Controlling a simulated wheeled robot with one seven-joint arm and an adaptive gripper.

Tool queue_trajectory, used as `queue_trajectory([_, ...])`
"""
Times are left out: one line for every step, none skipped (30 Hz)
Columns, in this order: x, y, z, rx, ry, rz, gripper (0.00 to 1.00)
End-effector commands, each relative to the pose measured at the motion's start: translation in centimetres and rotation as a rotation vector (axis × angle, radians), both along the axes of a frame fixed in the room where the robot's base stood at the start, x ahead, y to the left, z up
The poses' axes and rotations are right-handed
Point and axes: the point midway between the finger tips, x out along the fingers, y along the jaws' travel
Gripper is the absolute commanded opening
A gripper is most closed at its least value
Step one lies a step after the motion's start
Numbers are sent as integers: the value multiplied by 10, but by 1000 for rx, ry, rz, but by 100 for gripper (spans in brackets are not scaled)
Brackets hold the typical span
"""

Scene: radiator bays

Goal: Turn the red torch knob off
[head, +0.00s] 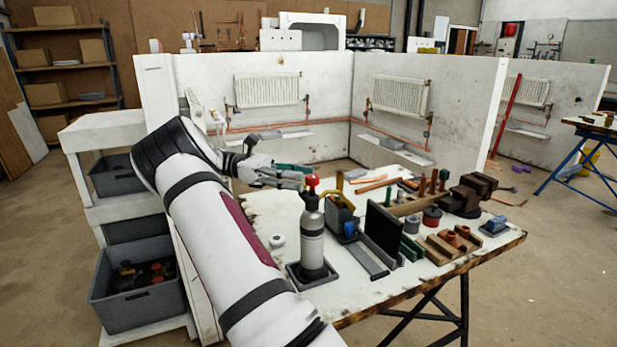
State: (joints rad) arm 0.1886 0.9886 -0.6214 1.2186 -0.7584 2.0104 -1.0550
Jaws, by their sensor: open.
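The torch (312,238) stands upright as a pale grey cylinder with a dark base on a dark tray (330,279) at the near side of the workbench. Its red knob (312,181) is on top. My gripper (298,178) reaches in from the left at about the knob's height, with its fingers pointing right toward the knob. The fingers are open, with tips close beside the knob in the picture. I cannot tell whether they touch it.
The workbench (275,215) holds a dark upright panel (382,231), wooden blocks with copper fittings (450,243) and a dark vise (468,196) to the right. A small white round item (278,241) lies left of the torch. White partitions with radiators (267,89) stand behind.

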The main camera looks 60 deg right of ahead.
Motion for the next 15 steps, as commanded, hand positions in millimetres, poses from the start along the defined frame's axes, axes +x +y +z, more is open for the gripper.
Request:
queue_trajectory([9,3,-1,-6,3,6,46])
queue_trajectory([12,4,0,-6,2,8,46])
queue_trajectory([17,5,0,-6,2,9,46])
queue_trajectory([18,5,0,-6,2,4,46])
queue_trajectory([20,5,0,-6,2,2,46])
queue_trajectory([22,5,-1,-5,2,1,46])
queue_trajectory([24,6,0,-5,2,0,46])
queue_trajectory([26,6,0,-3,1,1,46])
queue_trajectory([29,7,-1,-3,1,2,46])
queue_trajectory([30,7,0,-3,1,2,46])
queue_trajectory([32,8,0,-3,1,2,46])
queue_trajectory([33,8,0,-3,0,3,46])
queue_trajectory([34,8,0,-3,0,3,46])
queue_trajectory([35,9,0,-3,0,4,46])
queue_trajectory([36,9,0,-2,1,5,46])
